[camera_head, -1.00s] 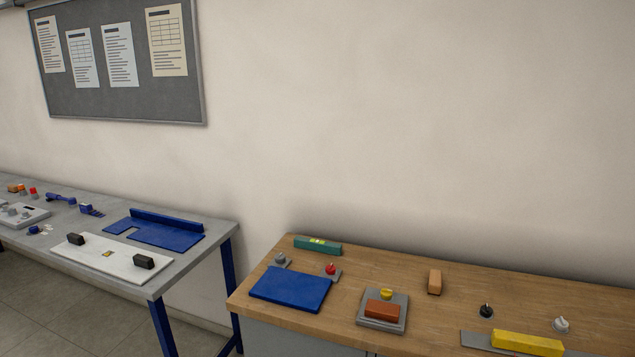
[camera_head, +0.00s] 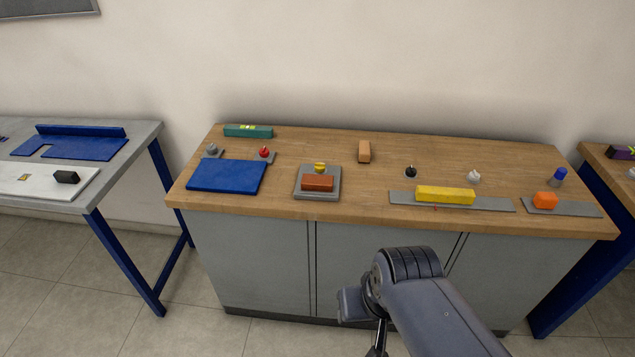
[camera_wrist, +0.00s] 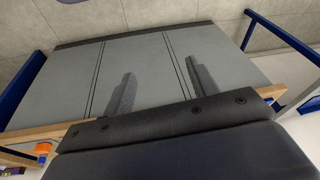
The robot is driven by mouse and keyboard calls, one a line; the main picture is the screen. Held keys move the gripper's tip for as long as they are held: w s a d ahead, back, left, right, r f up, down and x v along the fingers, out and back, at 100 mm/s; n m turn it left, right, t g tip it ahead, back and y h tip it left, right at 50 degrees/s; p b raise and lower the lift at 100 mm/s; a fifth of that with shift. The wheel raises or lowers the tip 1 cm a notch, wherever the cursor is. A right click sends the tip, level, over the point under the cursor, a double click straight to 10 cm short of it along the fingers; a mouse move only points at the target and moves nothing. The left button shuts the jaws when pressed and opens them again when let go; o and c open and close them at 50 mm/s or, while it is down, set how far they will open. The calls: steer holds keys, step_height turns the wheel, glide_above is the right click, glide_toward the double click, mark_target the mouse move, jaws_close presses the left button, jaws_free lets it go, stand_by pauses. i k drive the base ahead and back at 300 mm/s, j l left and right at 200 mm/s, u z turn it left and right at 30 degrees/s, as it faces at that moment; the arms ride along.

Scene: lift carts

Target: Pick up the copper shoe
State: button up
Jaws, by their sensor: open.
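A copper-brown block (camera_head: 318,183), the likeliest copper shoe, lies on a square grey plate (camera_head: 303,193) on the wooden bench, just in front of a yellow knob (camera_head: 320,168). A tan-orange block (camera_head: 364,151) stands alone farther back to its right; I cannot tell for certain which is meant. My gripper (camera_wrist: 160,67) is open and empty in the wrist view, its two fingers apart in front of the grey cabinet doors. It is away from both blocks, which are out of the wrist view.
The wooden bench (camera_head: 290,147) also holds a blue plate (camera_head: 227,177), a green level (camera_head: 248,131), a yellow bar (camera_head: 445,195), an orange block (camera_head: 545,200) and several small knobs. A grey table (camera_head: 120,165) stands left, another bench (camera_head: 610,170) right. Floor in front is open.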

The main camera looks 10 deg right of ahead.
mark_target(308, 181)
steer(key=i+l, duration=0.85)
